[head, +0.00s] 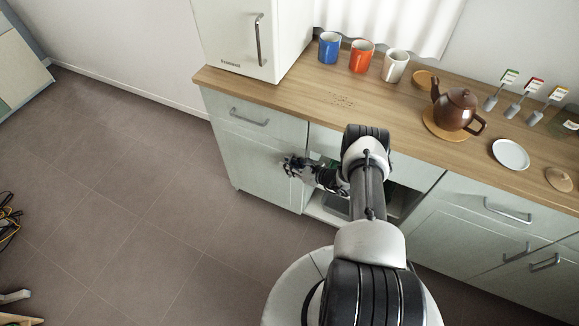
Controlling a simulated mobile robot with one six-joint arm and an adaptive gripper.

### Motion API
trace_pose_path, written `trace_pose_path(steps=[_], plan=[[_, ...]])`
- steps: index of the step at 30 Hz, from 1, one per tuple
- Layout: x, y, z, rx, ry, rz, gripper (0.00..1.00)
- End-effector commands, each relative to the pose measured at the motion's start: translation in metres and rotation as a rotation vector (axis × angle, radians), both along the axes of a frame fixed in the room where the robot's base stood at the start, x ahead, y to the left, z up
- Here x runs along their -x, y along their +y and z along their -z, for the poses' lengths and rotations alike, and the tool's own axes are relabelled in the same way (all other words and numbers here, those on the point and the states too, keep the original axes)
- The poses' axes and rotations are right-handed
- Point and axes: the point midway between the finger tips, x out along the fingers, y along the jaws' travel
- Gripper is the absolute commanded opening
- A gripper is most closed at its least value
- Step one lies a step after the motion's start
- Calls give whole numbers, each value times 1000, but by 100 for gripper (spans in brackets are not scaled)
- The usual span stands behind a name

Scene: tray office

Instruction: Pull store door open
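A pale grey-green lower cabinet door (248,170) is under the left end of the counter, below a drawer, and looks shut. No label naming it the store door can be read. My gripper (289,166) is at the upper right part of this door, close to its right edge. My arm reaches to it from the lower right. The fingers are dark and small here, and I cannot tell whether they are apart or closed on anything. The door's handle is not visible; my gripper may cover it.
An open bay (326,207) lies right of the door, partly behind my arm. The counter (305,98) holds blue, orange and white mugs, a brown teapot (455,108) and a white cabinet (238,45). Floor left of the door is clear; cables (8,222) lie far left.

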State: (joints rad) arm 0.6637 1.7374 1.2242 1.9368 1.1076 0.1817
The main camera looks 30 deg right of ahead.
Motion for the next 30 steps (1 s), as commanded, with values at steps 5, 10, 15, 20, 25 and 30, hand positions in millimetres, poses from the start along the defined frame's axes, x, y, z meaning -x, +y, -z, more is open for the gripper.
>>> trace_pose_path(steps=[5, 10, 15, 20, 25, 30], plan=[[0, 0, 0, 0, 0, 0, 17], [0, 0, 0, 0, 0, 0, 8], [0, 0, 0, 0, 0, 0, 0], [0, 0, 0, 0, 0, 0, 0], [0, 0, 0, 0, 1, 0, 0], [0, 0, 0, 0, 1, 0, 0]])
